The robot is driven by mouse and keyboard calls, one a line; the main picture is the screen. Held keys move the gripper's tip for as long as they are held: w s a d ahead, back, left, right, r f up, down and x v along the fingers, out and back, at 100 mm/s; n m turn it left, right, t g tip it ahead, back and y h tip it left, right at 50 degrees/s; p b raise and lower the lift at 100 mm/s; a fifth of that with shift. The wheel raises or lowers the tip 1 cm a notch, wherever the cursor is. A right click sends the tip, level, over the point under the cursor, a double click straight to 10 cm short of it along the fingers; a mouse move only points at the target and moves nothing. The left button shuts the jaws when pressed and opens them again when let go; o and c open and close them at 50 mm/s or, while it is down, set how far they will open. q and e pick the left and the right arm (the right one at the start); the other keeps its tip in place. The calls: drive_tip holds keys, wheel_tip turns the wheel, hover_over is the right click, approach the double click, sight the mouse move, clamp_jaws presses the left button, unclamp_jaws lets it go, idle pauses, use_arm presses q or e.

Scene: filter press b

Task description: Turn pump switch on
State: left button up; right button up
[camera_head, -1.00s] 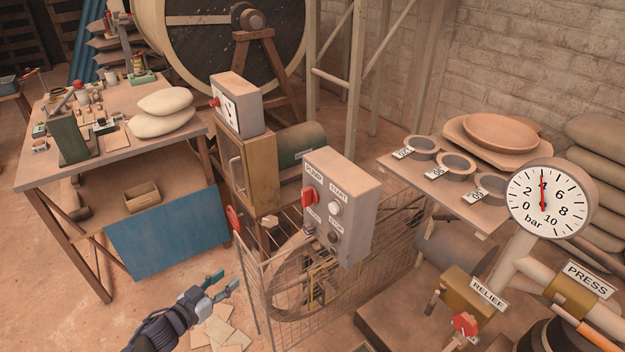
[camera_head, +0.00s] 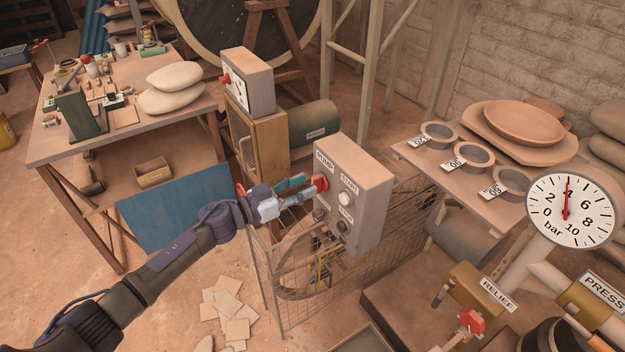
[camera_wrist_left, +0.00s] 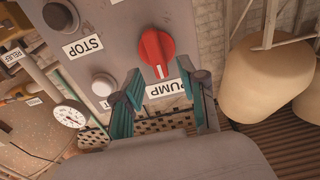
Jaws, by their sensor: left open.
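The grey pump control box (camera_head: 360,190) stands over the wire-mesh guard. Its red pump switch (camera_head: 320,184) is on the front face, under the PUMP label; in the left wrist view the red knob (camera_wrist_left: 157,53) has a white pointer line directed at the label. My left gripper (camera_head: 302,187) is open, with its fingertips close in front of the knob. In the left wrist view its teal fingers (camera_wrist_left: 158,92) stand apart, one either side of the PUMP label, just short of the knob. Whether they touch it cannot be told. My right gripper is not in view.
A white START button (camera_head: 345,199) and a dark STOP button (camera_head: 342,227) sit beside the switch. The wire guard (camera_head: 265,275) stands below the box. A second grey box (camera_head: 250,82) with a red knob is behind left. The pressure gauge (camera_head: 572,212) is at the right.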

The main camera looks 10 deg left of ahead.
sight(312, 182)
use_arm(q)
drive_tip(key=shift+x, duration=1.55)
clamp_jaws()
